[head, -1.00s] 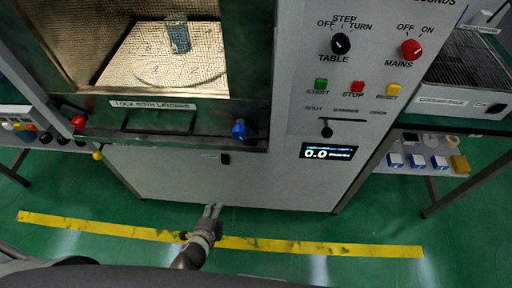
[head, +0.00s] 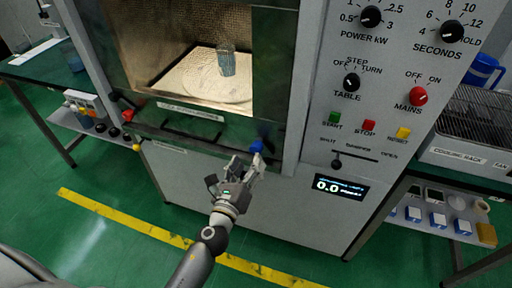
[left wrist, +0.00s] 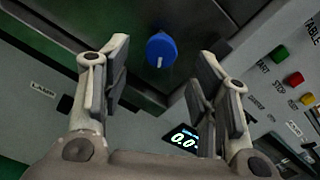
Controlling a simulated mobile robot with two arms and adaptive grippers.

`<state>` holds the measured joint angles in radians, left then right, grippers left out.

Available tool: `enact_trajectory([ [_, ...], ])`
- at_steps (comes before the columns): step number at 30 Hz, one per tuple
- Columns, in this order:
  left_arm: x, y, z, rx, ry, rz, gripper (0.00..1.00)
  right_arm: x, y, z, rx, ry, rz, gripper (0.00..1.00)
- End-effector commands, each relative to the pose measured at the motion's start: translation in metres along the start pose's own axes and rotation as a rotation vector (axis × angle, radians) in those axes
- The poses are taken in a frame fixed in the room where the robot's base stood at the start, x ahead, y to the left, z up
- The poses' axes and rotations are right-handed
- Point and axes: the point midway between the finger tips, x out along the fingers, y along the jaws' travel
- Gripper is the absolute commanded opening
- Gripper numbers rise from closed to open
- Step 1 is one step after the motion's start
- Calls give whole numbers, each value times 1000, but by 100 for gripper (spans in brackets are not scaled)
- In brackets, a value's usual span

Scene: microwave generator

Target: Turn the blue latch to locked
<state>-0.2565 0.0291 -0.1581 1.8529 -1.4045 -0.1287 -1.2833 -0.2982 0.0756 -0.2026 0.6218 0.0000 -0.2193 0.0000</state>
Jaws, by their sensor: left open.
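The blue latch (head: 257,146) is a round knob at the lower right of the microwave door. In the left wrist view the blue latch (left wrist: 161,50) has a white line pointing down and sits beyond and between my fingertips. My left gripper (head: 243,166) is open just below and in front of the latch. In the left wrist view the left gripper (left wrist: 161,85) has its fingers apart with nothing between them. A red latch (head: 127,115) is at the door's lower left. My right gripper is not in view.
The door handle (head: 190,128) lies left of the blue latch. The control panel (head: 375,110) with knobs and buttons is to the right. A glass (head: 226,62) stands inside the chamber. A cooling rack (head: 470,130) stands on the bench at right. The floor in front is clear.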

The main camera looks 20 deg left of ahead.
Motion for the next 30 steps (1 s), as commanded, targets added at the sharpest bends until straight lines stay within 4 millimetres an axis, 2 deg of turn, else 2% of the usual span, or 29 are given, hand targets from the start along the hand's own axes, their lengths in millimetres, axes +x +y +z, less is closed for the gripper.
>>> enact_trajectory([
  [6,38,-1,1,-3,-1,-1,55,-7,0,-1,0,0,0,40],
  [12,62,0,0,-3,0,0,55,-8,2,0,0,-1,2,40],
  [18,71,0,-1,-4,1,0,55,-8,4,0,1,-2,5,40],
  [26,72,0,-1,-4,1,0,55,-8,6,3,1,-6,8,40],
  [30,71,0,-1,-4,2,0,38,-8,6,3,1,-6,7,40],
])
